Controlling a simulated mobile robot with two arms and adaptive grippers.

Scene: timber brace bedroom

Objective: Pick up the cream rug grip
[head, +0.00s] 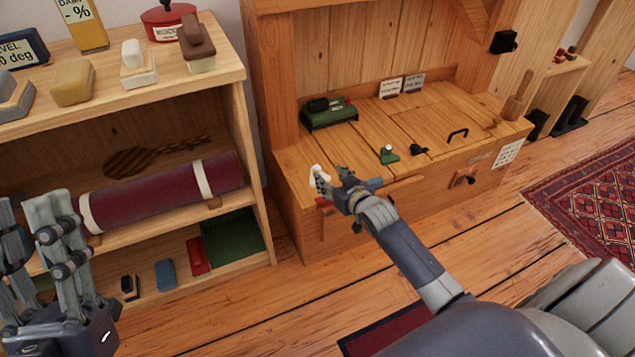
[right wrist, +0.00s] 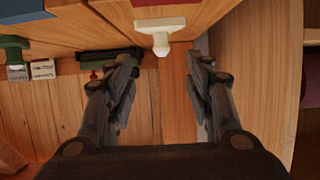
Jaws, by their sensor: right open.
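The cream rug grip (head: 319,176) shows at the front left corner of the wooden bench (head: 290,165), just beyond my right gripper (head: 343,184). In the right wrist view the cream grip (right wrist: 160,27) is a T-shaped piece with a wide top and a short stem. It lies ahead of the fingertips, roughly centred between them. My right gripper (right wrist: 161,66) is open, with nothing between its fingers. My left gripper (head: 28,205) is at the lower left in front of the shelf, with its fingers apart and empty.
On the bench lid are a green box (head: 328,117), a green knobbed piece (head: 389,154) and a black handle (head: 458,133). The shelf at left holds a rolled maroon rug (head: 150,192) and small blocks. A patterned rug (head: 590,195) lies on the floor at right.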

